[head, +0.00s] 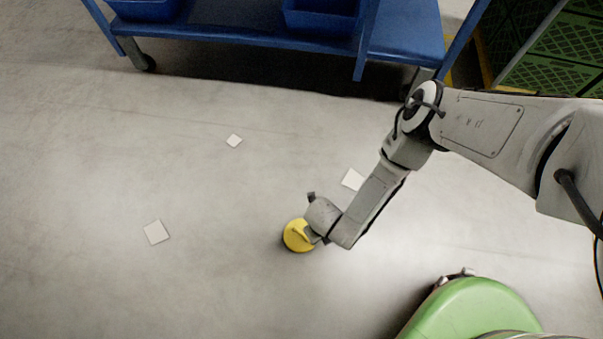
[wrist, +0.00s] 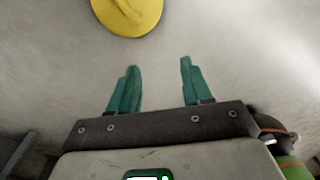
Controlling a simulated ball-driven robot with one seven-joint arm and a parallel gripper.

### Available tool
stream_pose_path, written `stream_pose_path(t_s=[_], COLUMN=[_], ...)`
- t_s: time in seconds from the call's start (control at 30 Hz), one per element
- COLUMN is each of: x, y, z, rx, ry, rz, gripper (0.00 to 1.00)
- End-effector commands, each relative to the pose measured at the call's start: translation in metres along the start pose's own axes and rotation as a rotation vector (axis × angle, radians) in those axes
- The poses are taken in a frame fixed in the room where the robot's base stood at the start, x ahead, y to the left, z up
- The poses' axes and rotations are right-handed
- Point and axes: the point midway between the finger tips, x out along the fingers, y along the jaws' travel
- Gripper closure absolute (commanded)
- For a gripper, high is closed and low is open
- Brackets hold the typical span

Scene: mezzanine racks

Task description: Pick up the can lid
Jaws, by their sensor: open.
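The can lid (head: 297,236) is a round yellow disc with a raised grip across its top. It lies on the grey floor in the head view, partly covered by the end of my arm. In the wrist view the lid (wrist: 128,14) shows at the top edge, cut off by the frame, ahead of the fingers and left of their middle. My gripper (wrist: 158,75) has two green fingers, spread apart with nothing between them. A gap of bare floor shows between the fingertips and the lid. In the head view the fingers are hidden behind my wrist.
A blue cart (head: 255,43) with blue bins stands at the back. Green crates (head: 548,75) are stacked at the upper right. Several white squares lie flat on the floor, one (head: 353,180) close to my forearm. The floor left of the lid is mostly clear.

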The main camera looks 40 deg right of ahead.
Motion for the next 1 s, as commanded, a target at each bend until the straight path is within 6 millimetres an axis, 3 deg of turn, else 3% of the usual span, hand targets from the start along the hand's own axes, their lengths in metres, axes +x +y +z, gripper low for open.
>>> stream_pose_path(t_s=[0.03, 0.1, 0.3, 0.6, 1.0], x=[0.012, 0.016, 0.024, 0.067, 0.095], y=[0.01, 0.02, 0.037, 0.039, 0.037], z=[0.011, 0.021, 0.035, 0.038, 0.038], rx=[-0.057, -0.115, -0.199, -0.205, -0.204], ry=[-0.013, -0.023, -0.038, -0.039, -0.04], rz=[0.004, 0.011, 0.024, 0.025, 0.025], gripper=[0.51, 0.51, 0.51, 0.51, 0.51])
